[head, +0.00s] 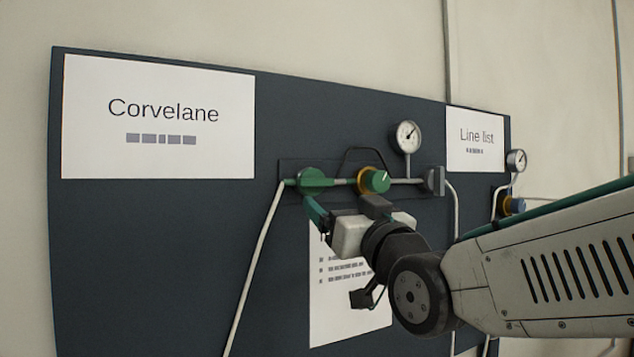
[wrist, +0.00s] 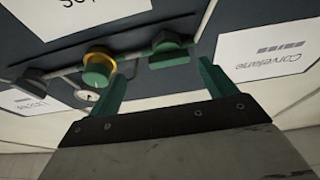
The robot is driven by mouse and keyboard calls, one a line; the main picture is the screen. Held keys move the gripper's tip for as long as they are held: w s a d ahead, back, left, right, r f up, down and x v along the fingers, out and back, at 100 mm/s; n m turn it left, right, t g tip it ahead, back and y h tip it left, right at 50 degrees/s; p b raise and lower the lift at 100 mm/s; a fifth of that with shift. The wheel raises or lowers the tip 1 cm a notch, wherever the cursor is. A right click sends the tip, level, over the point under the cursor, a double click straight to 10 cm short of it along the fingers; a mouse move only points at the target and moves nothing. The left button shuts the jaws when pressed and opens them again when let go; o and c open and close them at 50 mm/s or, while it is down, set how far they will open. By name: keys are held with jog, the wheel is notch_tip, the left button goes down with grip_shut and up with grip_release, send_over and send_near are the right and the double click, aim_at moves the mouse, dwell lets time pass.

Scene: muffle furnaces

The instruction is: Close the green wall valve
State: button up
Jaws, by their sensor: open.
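A green wall valve (head: 312,179) sits at the left end of a horizontal pipe on the dark panel. In the wrist view its dark green body (wrist: 168,48) shows beyond the space between my fingertips, apart from them. How its handle is turned I cannot tell. To its right is a green knob with a yellow ring (head: 376,181) and a white mark; it also shows in the wrist view (wrist: 98,69), just outside one fingertip. My gripper (head: 343,205) is open and empty, just below and in front of the pipe; its fingers also show in the wrist view (wrist: 162,69).
A round gauge (head: 408,136) rises above the pipe, with a dark fitting (head: 434,181) at the pipe's right end. A white hose (head: 257,255) runs down at left. The panel's lower left is clear.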

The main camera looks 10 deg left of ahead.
aim_at(318, 182)
jog(key=shift+y, duration=0.3)
jog(key=x, duration=0.5)
jog(key=s+r+x, duration=0.1)
jog(key=x, duration=0.2)
jog(key=shift+w+a+r, duration=0.15)
jog(key=shift+a+r, duration=0.05)
jog(key=shift+a, duration=0.25)
jog(key=shift+c, duration=0.3)
jog(key=c, duration=0.9)
